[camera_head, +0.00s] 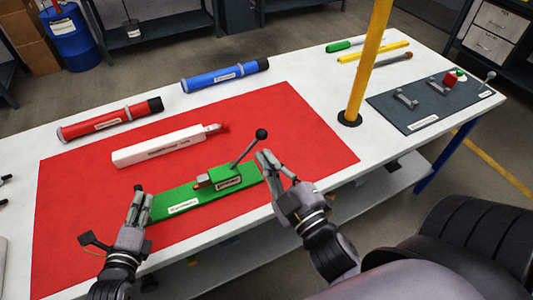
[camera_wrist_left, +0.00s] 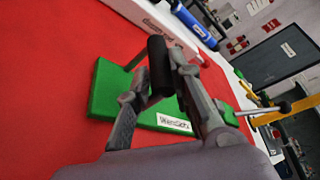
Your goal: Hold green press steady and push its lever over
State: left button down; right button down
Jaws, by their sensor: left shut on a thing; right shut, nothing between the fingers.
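The green press (camera_head: 170,201) lies on the red mat near the table's front edge, with a grey clamp block (camera_head: 205,180) on top. Its grey lever (camera_head: 246,151) has a black ball (camera_head: 262,134) and leans up to the right. My left gripper (camera_head: 139,196) is at the press's left end. In the left wrist view its fingers are shut around a black cylindrical handle (camera_wrist_left: 159,62) above the green base (camera_wrist_left: 108,85). My right gripper (camera_head: 267,160) is shut and empty, just right of the lever; I cannot tell whether it touches it.
A white block (camera_head: 150,151) lies behind the press on the red mat (camera_head: 75,215). A red tube (camera_head: 110,120) and a blue tube (camera_head: 225,75) lie farther back. A yellow post (camera_head: 368,65) stands right of the mat, with a dark board (camera_head: 430,115) beyond it.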

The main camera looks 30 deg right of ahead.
pick_arm(q)
jog(key=shift+s+f, duration=0.2)
jog(key=shift+f, duration=0.6)
jog(key=c, duration=1.6)
grip_release()
jog(key=shift+a, duration=0.1)
jog(key=shift+o, duration=1.3)
jog(key=shift+w, duration=0.15)
jog(key=shift+r, duration=0.2)
